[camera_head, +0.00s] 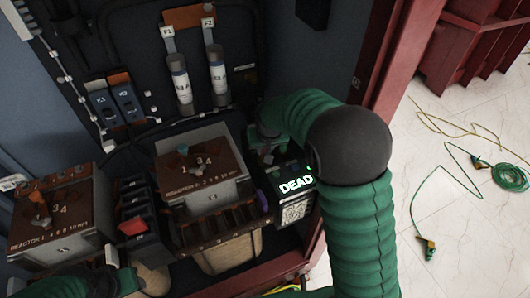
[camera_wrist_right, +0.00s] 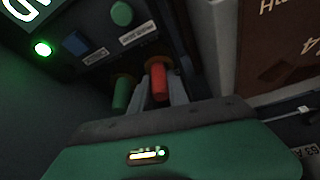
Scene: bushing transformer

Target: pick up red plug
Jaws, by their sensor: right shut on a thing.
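The red plug (camera_wrist_right: 158,80) shows upright in the right wrist view, at the front of a dark panel. My right gripper (camera_wrist_right: 160,90) is shut on it, with a grey finger on each side. A green plug (camera_wrist_right: 121,92) stands just left of the fingers. In the head view my right gripper (camera_head: 267,132) is largely hidden by my green arm, at the dark device with a lit "DEAD" display (camera_head: 296,185).
The panel has a green button (camera_wrist_right: 121,13), a blue switch (camera_wrist_right: 75,43) and a green light (camera_wrist_right: 42,48). Brown-topped reactor boxes (camera_head: 200,165) stand left of the device. A red cabinet frame (camera_head: 395,60) is at right. Cables (camera_head: 510,177) lie on the pale floor.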

